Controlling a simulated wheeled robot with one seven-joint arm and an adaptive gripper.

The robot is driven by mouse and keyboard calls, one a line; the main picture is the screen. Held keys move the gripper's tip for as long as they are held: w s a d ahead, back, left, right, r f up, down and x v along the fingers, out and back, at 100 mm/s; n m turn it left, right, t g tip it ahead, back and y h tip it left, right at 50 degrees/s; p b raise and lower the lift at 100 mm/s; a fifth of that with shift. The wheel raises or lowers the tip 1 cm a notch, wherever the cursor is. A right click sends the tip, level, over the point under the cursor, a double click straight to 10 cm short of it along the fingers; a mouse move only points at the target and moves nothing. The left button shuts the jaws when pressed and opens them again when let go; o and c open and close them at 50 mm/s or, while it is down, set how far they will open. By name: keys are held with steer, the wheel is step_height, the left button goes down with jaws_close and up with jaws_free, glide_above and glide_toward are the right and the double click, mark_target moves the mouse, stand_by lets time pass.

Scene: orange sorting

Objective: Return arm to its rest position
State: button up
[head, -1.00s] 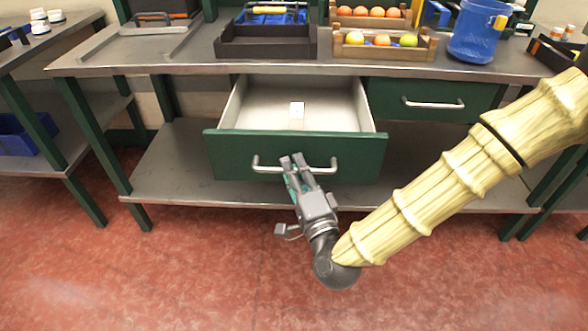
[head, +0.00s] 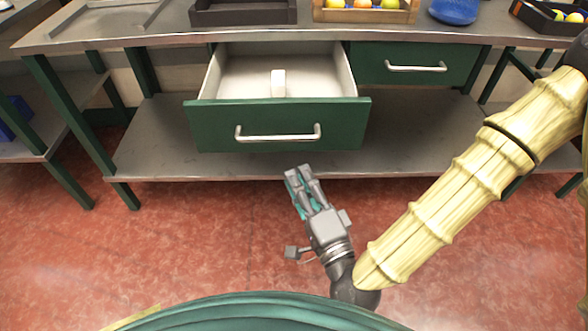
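My gripper (head: 299,176) is in front of and below the open drawer (head: 275,139), over the red floor. It is apart from the drawer's handle (head: 278,134) and holds nothing that I can see. Its fingers lie close together, and I cannot tell whether a small gap is between them. My arm, in a pale yellow ribbed cover, reaches in from the right. The green-fronted drawer stands pulled out from the workbench, with a small white object (head: 278,83) inside.
A second drawer (head: 415,65) to the right is shut. On the workbench (head: 180,28) stand a dark tray (head: 243,14), a wooden crate (head: 365,16) with fruit, a blue container (head: 455,10) and a dark crate (head: 545,25). A lower shelf (head: 170,165) runs under the bench. The floor in front is clear.

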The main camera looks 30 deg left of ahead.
steer(key=shift+d+f, duration=0.1)
stand_by(0.5)
steer(key=d+f+n+g+h, duration=0.25)
steer(key=d+f, duration=0.25)
steer(key=f, duration=0.4)
steer(key=s+d+f+n+g+h, duration=0.1)
steer(key=d+f+g+h, duration=0.15)
steer(key=d+f, duration=0.45)
steer(key=d+f+n+g+h, duration=0.1)
steer(key=d+f+h, duration=0.25)
steer(key=f, duration=0.75)
steer(key=s+d+f+n+g+h, duration=0.1)
steer(key=s+d+f+g+h, duration=0.25)
steer(key=d+f, duration=0.6)
steer(key=s+d+f+g+h, duration=0.15)
steer(key=s+d, duration=0.25)
steer(key=d, duration=0.4)
steer(key=s+d+f+g+h, duration=0.1)
steer(key=s+d+g+h, duration=0.1)
steer(key=s+d, duration=0.45)
step_height(320, 180, up, 18)
steer(key=w+d+p, duration=0.1)
steer(key=p, duration=1.7)
steer(key=shift+w+d+n, duration=0.25)
steer(key=shift+w+n, duration=0.15)
steer(key=shift+n, duration=0.05)
